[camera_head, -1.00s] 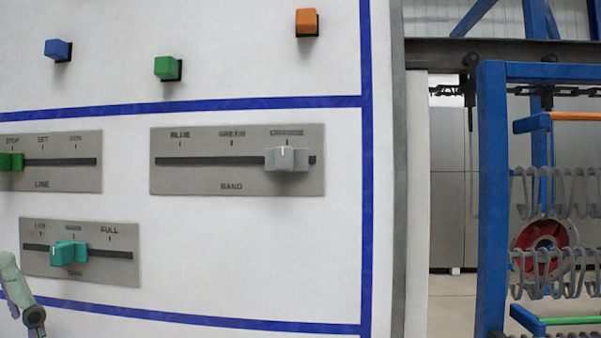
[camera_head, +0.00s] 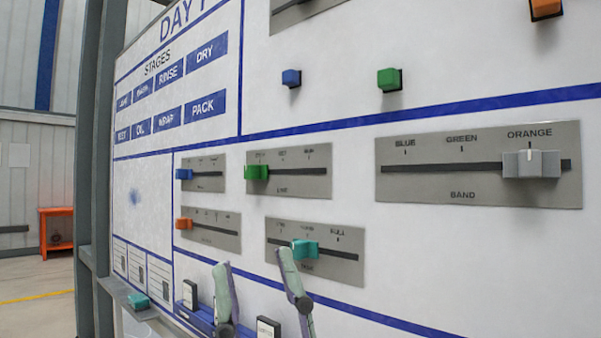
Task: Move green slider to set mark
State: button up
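The green slider (camera_head: 257,172) sits at the left end of the slot on the grey LINE plate (camera_head: 318,185). In the earlier view that plate's marks read STOP, SET and RUN; the slider is at the STOP end, left of the middle SET mark (camera_head: 282,162). My gripper (camera_head: 253,262) shows as two pale green fingers rising from the bottom edge. They are spread apart with nothing visible between them. They stand below the green slider in the picture, apart from it. The right fingertip appears just below the teal slider (camera_head: 305,250); contact cannot be told.
The BAND plate (camera_head: 480,188) with a grey slider (camera_head: 531,165) is at right. Blue (camera_head: 184,174) and orange (camera_head: 184,224) sliders are left of the green one. Blue (camera_head: 291,78) and green (camera_head: 389,79) knobs stick out above. A ledge (camera_head: 125,298) runs along the board's lower left.

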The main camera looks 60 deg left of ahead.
aim_at(250, 172)
jog(key=u, duration=1.8)
